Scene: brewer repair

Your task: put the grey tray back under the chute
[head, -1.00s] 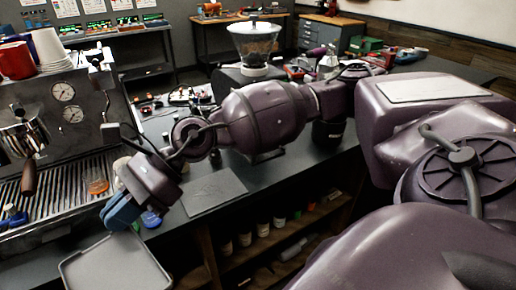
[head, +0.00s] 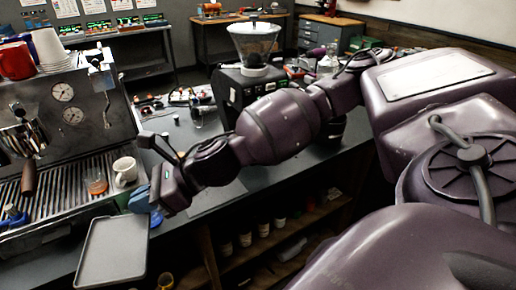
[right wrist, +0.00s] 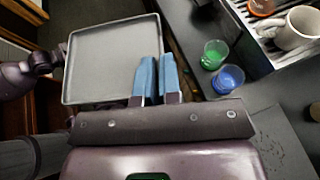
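The grey tray (head: 112,252) is a shallow, rimmed rectangle. It hangs in the air in front of the counter edge at lower left in the head view, and it also shows at upper left in the right wrist view (right wrist: 105,60). My right gripper (head: 142,198) has blue fingers closed on the tray's edge; they also show in the right wrist view (right wrist: 157,75). The grinder (head: 250,75), with a clear hopper, stands on the counter behind my right arm. Its chute cannot be made out. My left gripper is not in view.
The espresso machine (head: 65,110) stands at left with a white mug (head: 125,170) and an amber glass (head: 96,184) on its grate. Green (right wrist: 214,54) and blue (right wrist: 228,78) cups stand on the counter near my right gripper. Tools lie farther back.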

